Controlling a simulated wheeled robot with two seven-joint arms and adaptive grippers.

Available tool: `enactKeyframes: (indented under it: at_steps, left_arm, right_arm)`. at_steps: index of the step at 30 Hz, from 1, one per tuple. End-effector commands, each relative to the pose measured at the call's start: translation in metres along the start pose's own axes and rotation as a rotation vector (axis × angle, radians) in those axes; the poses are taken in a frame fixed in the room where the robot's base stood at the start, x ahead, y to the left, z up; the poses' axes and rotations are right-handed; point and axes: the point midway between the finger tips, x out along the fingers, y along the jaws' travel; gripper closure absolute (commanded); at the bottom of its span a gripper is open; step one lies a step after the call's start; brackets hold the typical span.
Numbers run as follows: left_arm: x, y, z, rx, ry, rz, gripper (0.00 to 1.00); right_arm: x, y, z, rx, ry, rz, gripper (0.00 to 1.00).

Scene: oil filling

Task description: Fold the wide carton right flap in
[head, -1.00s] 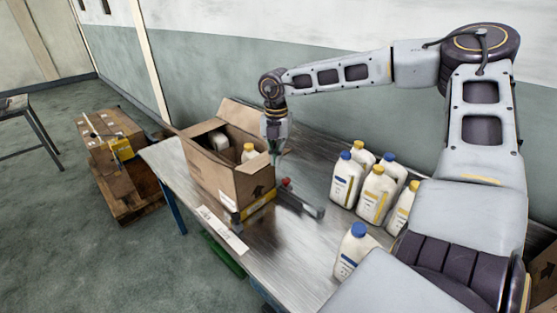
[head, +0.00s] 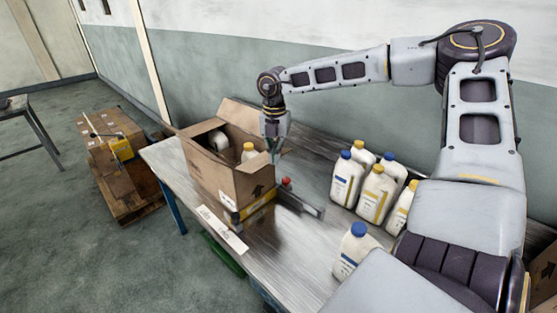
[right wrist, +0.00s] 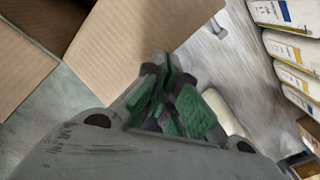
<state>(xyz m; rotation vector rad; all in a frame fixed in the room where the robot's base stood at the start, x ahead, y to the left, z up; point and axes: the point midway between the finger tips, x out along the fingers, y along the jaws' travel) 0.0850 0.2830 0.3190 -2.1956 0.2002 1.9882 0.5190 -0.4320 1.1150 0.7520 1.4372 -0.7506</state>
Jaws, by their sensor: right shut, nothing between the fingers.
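The open brown carton (head: 212,178) stands on the metal table with white bottles inside, one with a yellow cap (head: 249,152). Its back flap (head: 242,116) stands up. The right flap (head: 254,164) is at the carton's right end, partly behind my gripper. My right gripper (head: 275,156) points down just beside that end, shut and empty. In the right wrist view its green-padded fingers (right wrist: 174,90) are close to a cardboard panel (right wrist: 140,38); I cannot tell whether they touch. My left gripper is not in view.
Several white bottles (head: 375,190) with blue and yellow caps stand on the table (head: 290,235) right of the carton. A grey bar with a red knob (head: 286,183) lies beside the carton. Another carton (head: 108,140) sits on a floor pallet at left.

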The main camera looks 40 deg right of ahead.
Motion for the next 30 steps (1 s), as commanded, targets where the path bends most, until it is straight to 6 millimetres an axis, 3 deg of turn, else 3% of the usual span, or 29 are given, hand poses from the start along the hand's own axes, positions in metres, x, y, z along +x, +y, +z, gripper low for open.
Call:
enactKeyframes:
  at_steps: [8, 30]
  left_arm:
    - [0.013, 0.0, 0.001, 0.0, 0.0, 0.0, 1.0]
    - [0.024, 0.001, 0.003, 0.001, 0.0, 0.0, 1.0]
  right_arm:
    - [0.003, 0.021, 0.011, -0.002, -0.002, -0.002, 1.0]
    - [0.001, 0.075, 0.042, -0.001, -0.001, -0.002, 1.0]
